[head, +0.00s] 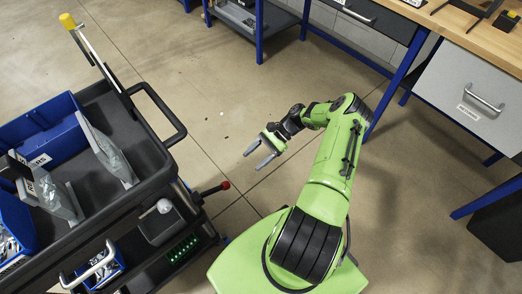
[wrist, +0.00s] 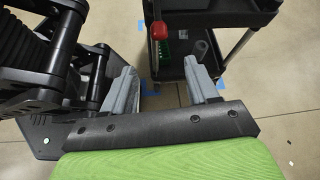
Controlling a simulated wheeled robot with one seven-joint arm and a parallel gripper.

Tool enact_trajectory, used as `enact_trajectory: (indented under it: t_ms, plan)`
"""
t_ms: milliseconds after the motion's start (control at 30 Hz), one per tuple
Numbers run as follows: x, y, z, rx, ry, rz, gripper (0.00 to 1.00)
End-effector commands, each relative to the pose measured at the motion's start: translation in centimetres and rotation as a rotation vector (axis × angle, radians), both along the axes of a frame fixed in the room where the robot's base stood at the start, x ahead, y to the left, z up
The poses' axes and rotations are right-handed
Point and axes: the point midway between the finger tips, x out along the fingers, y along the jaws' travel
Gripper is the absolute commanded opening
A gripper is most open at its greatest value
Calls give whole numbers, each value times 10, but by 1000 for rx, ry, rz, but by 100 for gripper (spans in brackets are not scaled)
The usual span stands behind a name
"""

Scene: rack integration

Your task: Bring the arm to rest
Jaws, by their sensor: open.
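My green arm rises from my base and bends toward the middle of the head view. My gripper (head: 257,155) is open, with its two grey fingers apart and nothing between them. It hangs over bare floor to the right of the black cart. In the wrist view my gripper (wrist: 160,85) also shows its two fingers spread, with floor and part of the cart beyond them.
A black cart (head: 150,150) with blue bins (head: 55,140) and clear bags stands at left. A red-tipped lever (head: 224,186) sticks out from it toward my arm. A workbench with grey drawers (head: 470,95) stands at right. The floor between is clear apart from small scraps.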

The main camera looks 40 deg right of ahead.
Motion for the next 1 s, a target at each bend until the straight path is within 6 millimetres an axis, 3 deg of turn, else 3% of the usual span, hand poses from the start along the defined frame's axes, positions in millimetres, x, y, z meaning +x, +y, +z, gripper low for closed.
enact_trajectory:
  t_ms: [100, 200, 767, 867, 1000]
  plan:
    - [0, -19, 10, -2, 0, -3, 59]
    - [0, -26, 14, 0, 0, -1, 59]
    - [0, -28, 17, -4, -1, 6, 59]
    - [5, -25, 41, -65, -23, 73, 59]
    - [14, -11, 120, -264, -92, 284, 59]
